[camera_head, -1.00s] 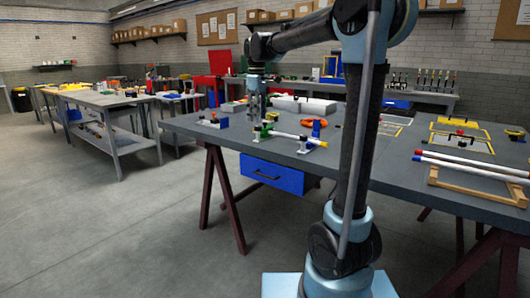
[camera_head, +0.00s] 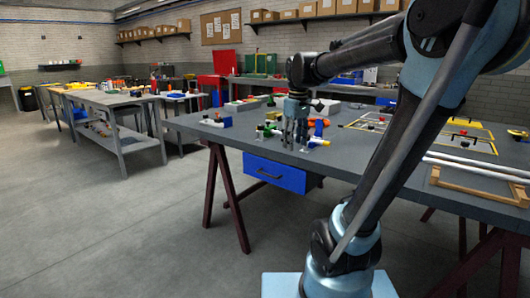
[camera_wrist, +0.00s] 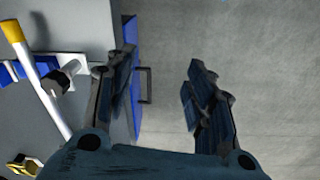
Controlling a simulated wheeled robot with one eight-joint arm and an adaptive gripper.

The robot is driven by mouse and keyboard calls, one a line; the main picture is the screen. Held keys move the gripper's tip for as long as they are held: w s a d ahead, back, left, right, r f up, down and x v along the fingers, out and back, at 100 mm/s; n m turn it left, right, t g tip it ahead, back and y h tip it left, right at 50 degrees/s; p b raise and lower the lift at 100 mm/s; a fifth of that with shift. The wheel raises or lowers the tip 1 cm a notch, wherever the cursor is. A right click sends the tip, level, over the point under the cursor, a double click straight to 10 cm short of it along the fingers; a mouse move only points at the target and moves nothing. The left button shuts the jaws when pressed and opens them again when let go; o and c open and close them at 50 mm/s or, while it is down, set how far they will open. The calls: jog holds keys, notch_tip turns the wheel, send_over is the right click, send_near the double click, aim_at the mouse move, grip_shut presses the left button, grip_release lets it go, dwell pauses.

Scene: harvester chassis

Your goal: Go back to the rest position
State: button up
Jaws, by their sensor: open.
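My gripper (camera_head: 295,132) hangs pointing down by the front edge of the grey workbench (camera_head: 215,133). In the wrist view my gripper (camera_wrist: 160,85) has its two fingers spread apart with nothing between them. Below it show the bench edge, the blue drawer (camera_wrist: 131,45) with its dark handle, and the grey floor. The blue drawer (camera_head: 273,174) also shows under the bench top in the head view. My arm rises from its base at the lower right and bends over the bench.
A white rod with a yellow end (camera_wrist: 35,75) lies in a holder left of my fingers. Blue and green parts stand around it. A wooden frame (camera_head: 478,184) and long white tubes (camera_head: 480,166) lie at the bench's right. The floor (camera_head: 120,235) at left is clear.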

jog(key=s+d+f+m, duration=0.4)
jog(key=s+f, duration=0.5)
jog(key=f, duration=0.1)
jog(key=s+d+f+m+t, duration=0.1)
jog(key=s+d+f+m, duration=0.2)
jog(key=s+f, duration=0.6)
jog(key=shift+s+d+f+m, duration=0.4)
jog(key=shift+d, duration=0.35)
